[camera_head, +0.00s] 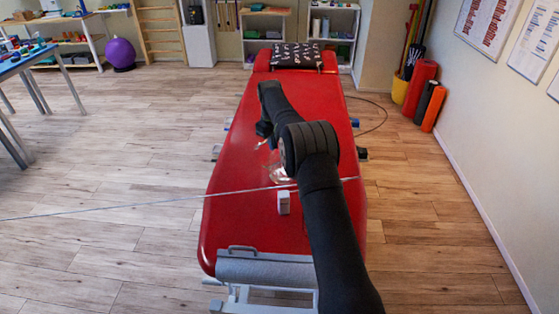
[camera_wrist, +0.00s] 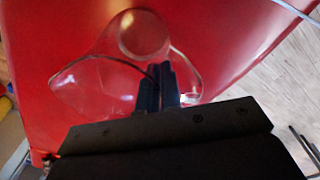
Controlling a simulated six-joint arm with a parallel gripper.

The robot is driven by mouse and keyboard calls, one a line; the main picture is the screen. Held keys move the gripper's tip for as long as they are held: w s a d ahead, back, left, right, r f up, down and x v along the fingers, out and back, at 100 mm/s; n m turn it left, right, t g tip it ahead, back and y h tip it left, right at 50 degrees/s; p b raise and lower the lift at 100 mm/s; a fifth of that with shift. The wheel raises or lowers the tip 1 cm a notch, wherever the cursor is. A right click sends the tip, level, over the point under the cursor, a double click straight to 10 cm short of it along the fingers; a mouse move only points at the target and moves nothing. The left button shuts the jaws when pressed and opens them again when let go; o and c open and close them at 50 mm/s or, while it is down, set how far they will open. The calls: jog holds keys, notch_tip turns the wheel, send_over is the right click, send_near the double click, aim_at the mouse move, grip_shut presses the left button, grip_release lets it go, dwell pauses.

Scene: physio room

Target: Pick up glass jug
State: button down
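The clear glass jug (camera_head: 281,173) is on the red treatment table (camera_head: 240,215), partly hidden behind my arm in the head view. In the wrist view the glass jug (camera_wrist: 95,85) is close in front of the camera, its round end (camera_wrist: 143,36) at the top and curved glass edges on both sides. My gripper (camera_wrist: 160,75) has its two dark fingers close together over the near side of the jug, with a thin part of the glass appearing to lie between them. The exact contact is hard to see through the clear glass.
A patterned dark pillow (camera_head: 297,56) lies at the far end. A thin cable (camera_head: 120,206) crosses the picture over the table. Foam rollers (camera_head: 431,100) stand by the right wall.

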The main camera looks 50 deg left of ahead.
jog(key=shift+r, duration=0.3)
